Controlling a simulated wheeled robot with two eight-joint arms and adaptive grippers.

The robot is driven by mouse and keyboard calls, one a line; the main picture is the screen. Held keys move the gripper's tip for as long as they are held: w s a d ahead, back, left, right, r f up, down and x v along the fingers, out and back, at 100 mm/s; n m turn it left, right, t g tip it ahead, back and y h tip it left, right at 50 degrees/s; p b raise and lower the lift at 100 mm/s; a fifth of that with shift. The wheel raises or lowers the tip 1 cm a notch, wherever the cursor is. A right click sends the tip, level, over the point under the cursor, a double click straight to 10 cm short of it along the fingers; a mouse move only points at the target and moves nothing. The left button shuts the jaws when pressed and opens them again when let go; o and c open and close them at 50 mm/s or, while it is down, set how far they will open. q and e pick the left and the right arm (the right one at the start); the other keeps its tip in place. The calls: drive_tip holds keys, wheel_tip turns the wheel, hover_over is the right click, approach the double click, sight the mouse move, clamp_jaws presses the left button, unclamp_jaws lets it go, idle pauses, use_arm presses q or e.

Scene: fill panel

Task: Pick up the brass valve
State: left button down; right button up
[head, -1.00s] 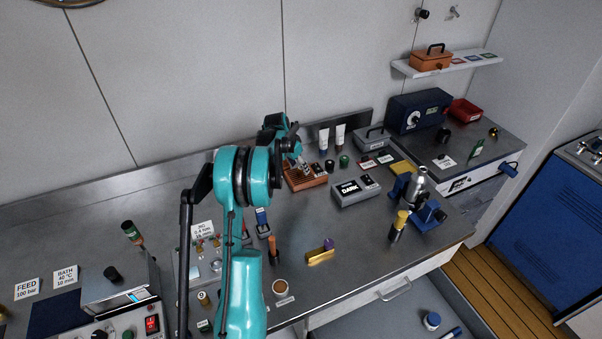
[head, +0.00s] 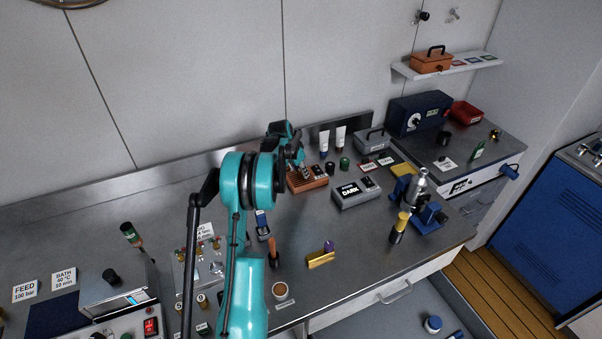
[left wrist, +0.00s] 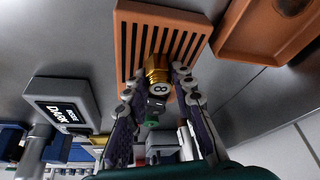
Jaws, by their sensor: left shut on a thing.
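My left gripper (head: 303,164) is over the slotted orange rack (head: 316,183) at the back of the bench. In the left wrist view, its two fingers (left wrist: 159,86) are closed on either side of the brass valve (left wrist: 157,66), a gold piece with a round white end marked 8. The valve is in front of the slotted rack (left wrist: 196,28) there; I cannot tell whether it touches the rack. In the head view, my gripper and arm hide the valve. My right gripper is not in view.
A grey DARK box (head: 356,193) stands right of the rack. An orange tray (left wrist: 262,38) lies beside the rack in the wrist view.

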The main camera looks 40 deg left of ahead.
use_arm(q)
drive_tip(key=shift+r, duration=0.55)
drive_tip(key=r, duration=0.2)
drive_tip(key=d+r+p, duration=0.1)
drive_tip(key=shift+r, duration=0.35)
drive_tip(key=d+r, duration=0.3)
drive_tip(key=d, duration=0.2)
drive_tip(key=w+d+r+p, duration=0.1)
drive_tip(key=d+r, duration=0.2)
drive_tip(key=d, duration=0.2)
drive_tip(key=shift+d+p, duration=0.3)
drive_tip(key=shift+d, duration=0.1)
